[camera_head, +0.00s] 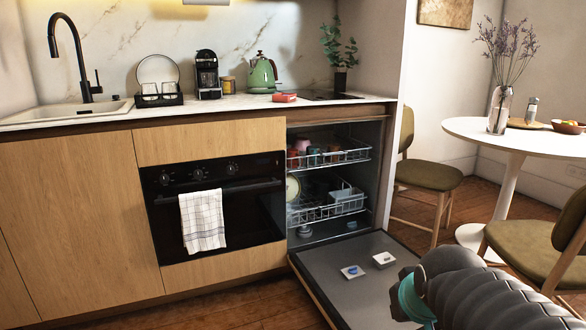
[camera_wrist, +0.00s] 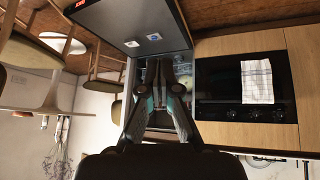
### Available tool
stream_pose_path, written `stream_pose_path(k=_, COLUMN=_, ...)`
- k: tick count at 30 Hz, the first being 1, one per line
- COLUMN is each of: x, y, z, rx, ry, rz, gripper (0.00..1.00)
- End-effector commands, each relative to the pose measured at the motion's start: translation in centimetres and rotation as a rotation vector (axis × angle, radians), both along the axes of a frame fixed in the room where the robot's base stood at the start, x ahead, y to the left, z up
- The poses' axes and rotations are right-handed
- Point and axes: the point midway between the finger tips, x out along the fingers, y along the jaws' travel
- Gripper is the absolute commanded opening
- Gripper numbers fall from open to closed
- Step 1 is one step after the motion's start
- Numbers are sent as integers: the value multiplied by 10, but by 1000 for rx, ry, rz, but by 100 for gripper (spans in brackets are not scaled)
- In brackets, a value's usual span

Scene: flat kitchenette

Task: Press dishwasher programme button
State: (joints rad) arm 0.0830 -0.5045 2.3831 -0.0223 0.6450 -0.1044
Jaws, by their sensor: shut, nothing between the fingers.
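The dishwasher stands open, its door (camera_head: 335,255) folded down flat with the dark inner face up. The door also shows in the wrist view (camera_wrist: 125,22), which is upside down. A small red lit display (camera_wrist: 80,3) shows at the door's edge at the top of the wrist view. I cannot make out the programme button in either view. My gripper (camera_wrist: 160,68) is shut and empty, with the dishwasher opening behind its fingers. In the head view my gripper (camera_head: 408,295) is at the lower right, by the door's right side; its fingertips are hard to make out.
Two small square items (camera_head: 353,271) (camera_head: 384,259) are on the door's inner face. Two racks (camera_head: 330,158) with dishes are inside the dishwasher. An oven (camera_head: 240,215) with a hanging towel (camera_head: 202,220) is to the left. Chairs (camera_head: 430,178) and a round white table (camera_head: 510,135) are to the right.

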Motion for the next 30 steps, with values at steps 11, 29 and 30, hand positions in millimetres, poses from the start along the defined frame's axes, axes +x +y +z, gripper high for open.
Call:
stream_pose_path(k=11, x=-99, y=30, z=-12, rx=77, ry=113, rz=-12, gripper=0)
stream_pose_path(k=29, x=-104, y=31, z=-14, rx=81, ry=123, rz=-16, gripper=0)
stream_pose_path(k=30, x=-104, y=30, z=-15, rx=81, ry=123, rz=-19, gripper=0)
